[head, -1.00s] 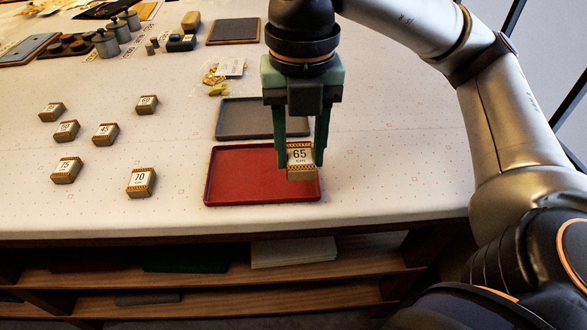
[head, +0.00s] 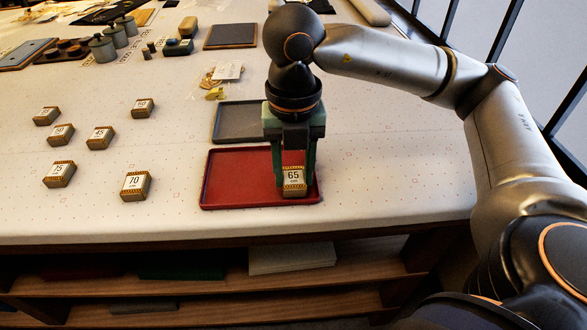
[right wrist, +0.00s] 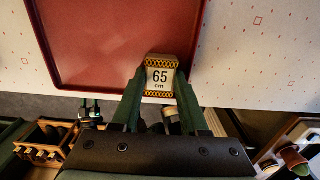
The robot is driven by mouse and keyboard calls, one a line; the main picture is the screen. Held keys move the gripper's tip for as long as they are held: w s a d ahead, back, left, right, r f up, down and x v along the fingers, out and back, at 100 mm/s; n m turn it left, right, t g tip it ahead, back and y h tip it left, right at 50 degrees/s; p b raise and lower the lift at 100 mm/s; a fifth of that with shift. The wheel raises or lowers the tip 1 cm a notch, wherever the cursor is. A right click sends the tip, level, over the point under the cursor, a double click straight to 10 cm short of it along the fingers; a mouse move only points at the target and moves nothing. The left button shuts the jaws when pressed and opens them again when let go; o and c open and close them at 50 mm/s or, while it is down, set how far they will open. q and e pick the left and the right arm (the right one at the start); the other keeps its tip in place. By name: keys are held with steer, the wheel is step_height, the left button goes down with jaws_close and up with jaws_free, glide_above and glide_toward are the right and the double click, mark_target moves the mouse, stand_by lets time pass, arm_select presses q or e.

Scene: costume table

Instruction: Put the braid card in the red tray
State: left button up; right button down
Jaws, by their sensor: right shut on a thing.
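The braid card (head: 293,181) is a small block with a white label reading "65 cm" and gold patterned bands. My right gripper (head: 294,174) is shut on it, with green fingers on both sides, over the right front part of the red tray (head: 235,180). In the right wrist view the card (right wrist: 160,78) sits between the fingertips at the tray's near edge; the red tray (right wrist: 110,40) fills the upper left. I cannot tell whether the card touches the tray floor. My left gripper is not in view.
Several similar cards, such as the "70" one (head: 136,186), stand on the table at left. A grey tray (head: 236,122) lies just behind the red tray. Another dark tray (head: 231,34) and grey canisters (head: 103,47) are farther back. The table's front edge is close to the red tray.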

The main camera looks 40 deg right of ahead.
mark_target(293, 177)
steer(key=shift+f, duration=0.15)
steer(key=c, duration=0.7)
jaws_free()
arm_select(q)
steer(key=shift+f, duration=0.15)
arm_select(e)
steer(key=shift+r, duration=0.45)
step_height(293, 177, up, 8)
steer(key=shift+f+p, duration=0.25)
steer(key=shift+p, duration=0.5)
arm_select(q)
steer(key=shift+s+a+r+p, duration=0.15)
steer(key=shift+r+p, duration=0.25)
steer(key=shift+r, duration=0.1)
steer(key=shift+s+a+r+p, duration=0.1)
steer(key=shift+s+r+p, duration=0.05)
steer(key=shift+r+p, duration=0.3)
arm_select(e)
steer(key=shift+r, duration=1.95)
